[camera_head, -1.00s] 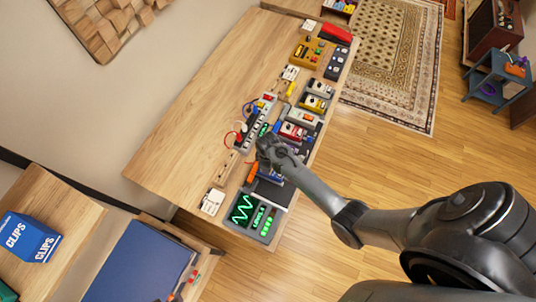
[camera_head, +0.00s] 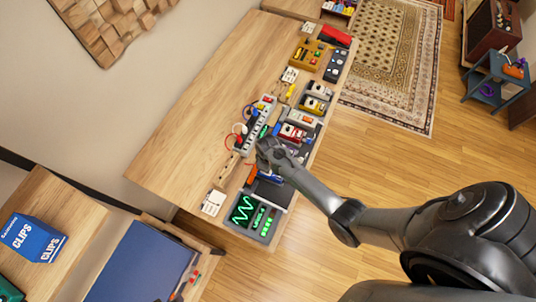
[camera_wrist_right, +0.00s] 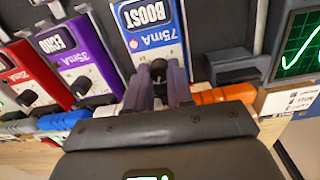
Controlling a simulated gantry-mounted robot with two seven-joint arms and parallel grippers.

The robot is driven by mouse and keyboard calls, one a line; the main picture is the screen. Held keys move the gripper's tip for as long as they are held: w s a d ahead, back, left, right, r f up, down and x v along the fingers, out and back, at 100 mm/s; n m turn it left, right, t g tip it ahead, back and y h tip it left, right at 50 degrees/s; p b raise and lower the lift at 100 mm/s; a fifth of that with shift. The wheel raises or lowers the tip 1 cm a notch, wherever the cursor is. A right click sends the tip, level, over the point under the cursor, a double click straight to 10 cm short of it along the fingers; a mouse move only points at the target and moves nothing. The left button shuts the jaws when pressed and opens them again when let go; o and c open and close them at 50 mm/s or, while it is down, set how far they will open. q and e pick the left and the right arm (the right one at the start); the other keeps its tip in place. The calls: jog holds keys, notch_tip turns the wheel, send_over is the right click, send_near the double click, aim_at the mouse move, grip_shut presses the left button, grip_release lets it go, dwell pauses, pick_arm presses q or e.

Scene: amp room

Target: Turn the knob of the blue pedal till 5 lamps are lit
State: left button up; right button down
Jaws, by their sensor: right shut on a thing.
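The blue pedal (camera_wrist_right: 150,35), labelled BOOST 75mA, stands at the top middle of the right wrist view. Its dark knob (camera_wrist_right: 158,66) shows between the fingertips of my right gripper (camera_wrist_right: 159,75), which is shut on it. The fingers hide part of the knob, so its pointer cannot be read. In the head view my right gripper (camera_head: 272,152) is over the pedal row and mostly hides the blue pedal. A meter (camera_head: 255,217) with a green wave and several green lights sits at the near table end; its lit lamps are too small to count surely. My left gripper is not in view.
A purple ECHO pedal (camera_wrist_right: 78,55) and a red pedal (camera_wrist_right: 28,75) stand close left of the blue one. An orange cable plug (camera_wrist_right: 222,94) lies close right of the fingers. The table's left half (camera_head: 190,130) is clear.

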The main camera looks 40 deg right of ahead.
jog(key=shift+r+m+p, duration=0.1)
jog(key=shift+m+p, duration=0.5)
jog(key=shift+m, duration=0.4)
jog(key=shift+m+p, duration=0.35)
jog(key=shift+m, duration=0.45)
jog(key=c, duration=1)
grip_release()
